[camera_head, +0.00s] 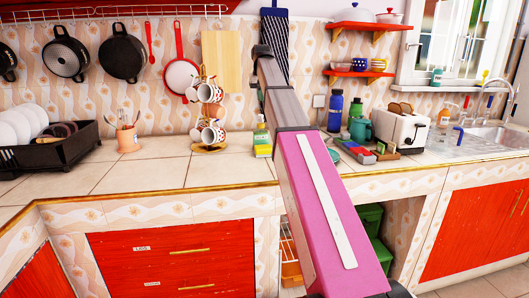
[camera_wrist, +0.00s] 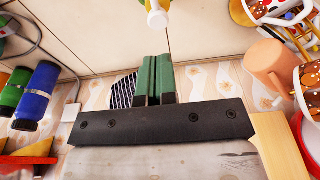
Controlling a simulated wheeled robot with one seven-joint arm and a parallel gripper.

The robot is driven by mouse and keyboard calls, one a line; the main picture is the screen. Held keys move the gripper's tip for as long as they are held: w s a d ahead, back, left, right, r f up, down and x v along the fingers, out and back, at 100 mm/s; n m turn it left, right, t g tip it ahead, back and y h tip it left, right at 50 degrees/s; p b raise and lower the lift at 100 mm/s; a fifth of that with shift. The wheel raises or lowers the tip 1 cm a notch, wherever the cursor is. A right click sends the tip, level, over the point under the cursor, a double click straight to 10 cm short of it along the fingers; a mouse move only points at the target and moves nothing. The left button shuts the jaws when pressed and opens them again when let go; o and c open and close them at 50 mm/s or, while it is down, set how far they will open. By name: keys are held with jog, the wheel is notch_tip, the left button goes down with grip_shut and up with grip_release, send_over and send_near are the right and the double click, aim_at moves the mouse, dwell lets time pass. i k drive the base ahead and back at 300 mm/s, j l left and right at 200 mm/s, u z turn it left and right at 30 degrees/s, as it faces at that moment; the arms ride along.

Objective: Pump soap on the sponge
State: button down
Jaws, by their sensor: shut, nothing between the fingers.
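A soap bottle (camera_head: 262,140) with a green and yellow body stands upright on the counter, just left of my arm in the head view. Its white pump top (camera_wrist: 157,17) shows at the top edge of the wrist view. My gripper (camera_wrist: 152,58) has its green fingers together with nothing between them. In the wrist view a visible gap lies between the fingertips and the pump; I cannot tell the height difference. My arm hides the gripper's fingers in the head view. I cannot make out a sponge with certainty in either view.
A mug stand (camera_head: 210,148) is left of the bottle, with a utensil cup (camera_head: 128,138) farther left. Blue (camera_head: 335,111) and green bottles, a toaster (camera_head: 400,130) and the sink (camera_head: 490,138) are right. The front-left counter is free. Pans hang on the wall.

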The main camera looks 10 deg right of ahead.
aim_at(261, 150)
jog(key=k, duration=1)
